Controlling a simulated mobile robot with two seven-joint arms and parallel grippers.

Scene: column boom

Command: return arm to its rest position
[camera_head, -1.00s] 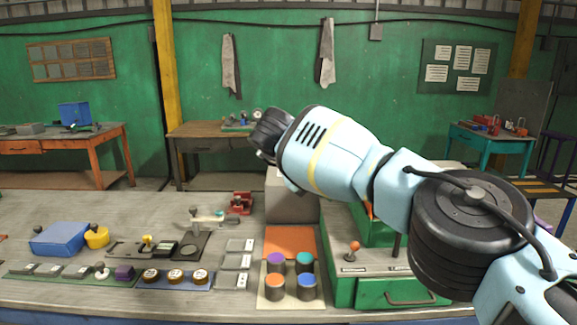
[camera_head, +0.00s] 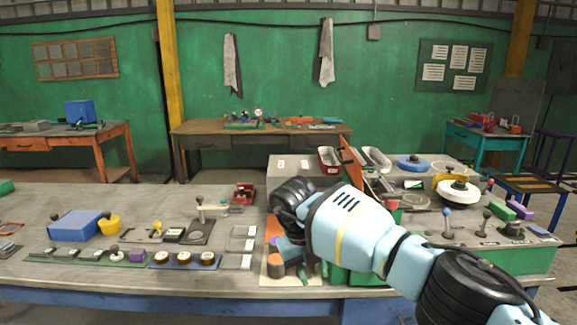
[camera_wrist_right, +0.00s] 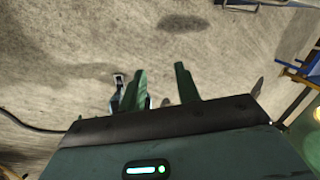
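My right arm (camera_head: 350,235) comes in from the lower right in the head view and bends down over the front of the workbench. Its black wrist joint (camera_head: 292,203) is above the mat with the coloured cups. The fingers cannot be clearly made out in the head view. In the right wrist view my right gripper (camera_wrist_right: 161,72) has two green fingers standing apart, with nothing held between them. They point toward bare grey floor. My left arm and gripper are not in view.
The workbench (camera_head: 165,275) has a blue box (camera_head: 76,226), a yellow pot (camera_head: 109,224) and a red vise (camera_head: 244,193) at left. A green console (camera_head: 505,258) with levers and an upright orange lid (camera_head: 350,165) is at right. My arm partly hides the cup mat (camera_head: 272,268).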

